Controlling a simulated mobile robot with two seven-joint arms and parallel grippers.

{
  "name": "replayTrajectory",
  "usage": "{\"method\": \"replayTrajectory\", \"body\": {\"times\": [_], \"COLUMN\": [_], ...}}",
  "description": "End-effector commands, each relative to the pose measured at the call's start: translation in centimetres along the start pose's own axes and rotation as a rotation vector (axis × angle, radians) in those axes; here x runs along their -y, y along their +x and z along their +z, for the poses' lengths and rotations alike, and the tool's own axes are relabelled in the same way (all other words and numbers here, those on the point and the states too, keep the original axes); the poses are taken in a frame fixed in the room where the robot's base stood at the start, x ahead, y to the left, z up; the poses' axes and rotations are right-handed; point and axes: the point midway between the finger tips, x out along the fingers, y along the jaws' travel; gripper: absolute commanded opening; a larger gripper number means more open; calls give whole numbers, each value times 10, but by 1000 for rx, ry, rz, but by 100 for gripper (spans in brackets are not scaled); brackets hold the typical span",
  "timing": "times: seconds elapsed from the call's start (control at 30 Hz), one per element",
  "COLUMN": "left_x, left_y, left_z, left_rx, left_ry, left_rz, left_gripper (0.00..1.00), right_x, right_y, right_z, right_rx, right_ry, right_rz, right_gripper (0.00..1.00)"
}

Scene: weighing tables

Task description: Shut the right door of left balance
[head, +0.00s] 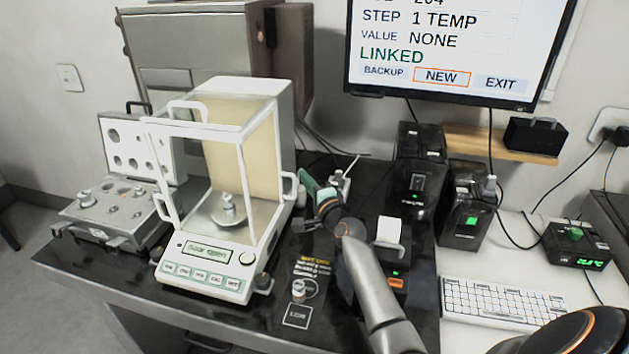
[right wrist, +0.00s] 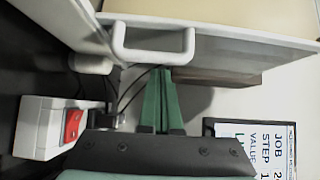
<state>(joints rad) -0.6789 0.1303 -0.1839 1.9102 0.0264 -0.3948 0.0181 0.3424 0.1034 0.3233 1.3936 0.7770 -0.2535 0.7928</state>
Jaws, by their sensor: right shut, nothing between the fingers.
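The left balance (head: 215,262) is a white balance with a glass draft shield, standing at the left of the dark table. The white handle (head: 290,188) of its right door sits toward the back of the right side. The door seems slid back, but the clear glass makes this hard to tell. In the right wrist view the handle (right wrist: 153,57) is at the top, just beyond my fingertips. My right gripper (head: 309,184) has green fingers, shut and empty, beside the balance's right side. Its fingertips (right wrist: 163,72) look close to the handle; contact cannot be told. My left gripper is not in view.
A metal weight (head: 228,211) stands on the balance pan. An open weight case (head: 105,232) is to the left. A small printer (head: 391,240) and black devices (head: 418,185) stand right of my arm. A monitor (head: 455,50) hangs behind. A keyboard (head: 500,304) lies at the right.

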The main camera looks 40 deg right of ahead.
Motion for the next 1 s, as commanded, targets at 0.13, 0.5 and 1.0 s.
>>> {"method": "replayTrajectory", "body": {"times": [0.13, 0.5, 1.0], "left_x": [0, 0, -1], "left_y": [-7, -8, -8], "left_z": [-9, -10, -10], "left_rx": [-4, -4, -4], "left_ry": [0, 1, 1], "left_rz": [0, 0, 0], "left_gripper": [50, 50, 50], "right_x": [4, 2, 2], "right_y": [-11, -15, -15], "right_z": [12, 16, 16], "right_rx": [-2, -3, -2], "right_ry": [0, -1, -1], "right_rz": [-3, -3, -3], "right_gripper": [0, 0, 0]}}
